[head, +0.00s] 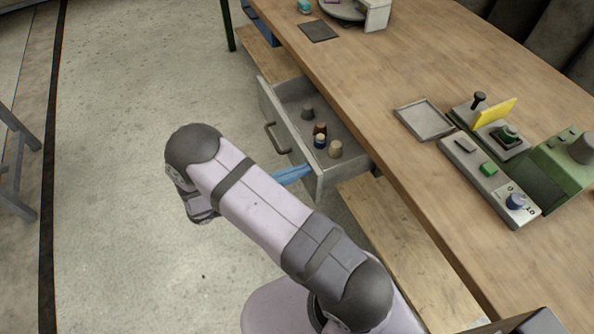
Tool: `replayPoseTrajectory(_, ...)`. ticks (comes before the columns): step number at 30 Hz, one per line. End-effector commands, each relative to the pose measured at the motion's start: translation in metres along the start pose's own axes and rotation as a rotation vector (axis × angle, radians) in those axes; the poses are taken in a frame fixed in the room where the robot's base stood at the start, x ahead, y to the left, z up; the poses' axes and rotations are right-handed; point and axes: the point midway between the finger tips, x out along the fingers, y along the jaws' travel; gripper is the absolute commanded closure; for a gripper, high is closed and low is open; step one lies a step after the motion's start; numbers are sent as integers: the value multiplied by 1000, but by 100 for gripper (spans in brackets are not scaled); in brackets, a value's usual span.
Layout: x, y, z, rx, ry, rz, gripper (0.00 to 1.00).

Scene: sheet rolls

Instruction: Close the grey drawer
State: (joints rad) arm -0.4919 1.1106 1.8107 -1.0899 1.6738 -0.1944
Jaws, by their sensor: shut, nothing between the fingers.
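The grey drawer (346,169) stands pulled out from under the wooden table. Its front has a dark handle (271,138). Inside lie several small pieces: a grey one (307,112), a dark red one (320,128), a blue one with a pale top (320,142) and a tan one (335,150). My gripper (307,171) shows only as blue shut fingers, with nothing held, reaching past my arm to the near end of the drawer front, right of the handle. Whether they touch it I cannot tell.
The wooden table (420,75) bears a shallow grey tray (424,119), a grey control block (490,178), a yellow plate (497,112) and a green machine (562,165). A wooden lower board (410,260) runs beneath. The floor (140,100) left of the drawer is clear.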

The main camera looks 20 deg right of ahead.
Motion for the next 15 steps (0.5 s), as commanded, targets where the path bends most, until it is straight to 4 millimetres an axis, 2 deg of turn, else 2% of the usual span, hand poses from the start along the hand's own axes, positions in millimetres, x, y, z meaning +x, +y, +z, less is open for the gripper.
replayPoseTrajectory(5, 17, -1, 1, -2, 0, -4, 100)
replayPoseTrajectory(8, 34, -2, 2, -3, -1, -6, 100)
replayPoseTrajectory(15, 90, -2, 2, -4, 0, -9, 100)
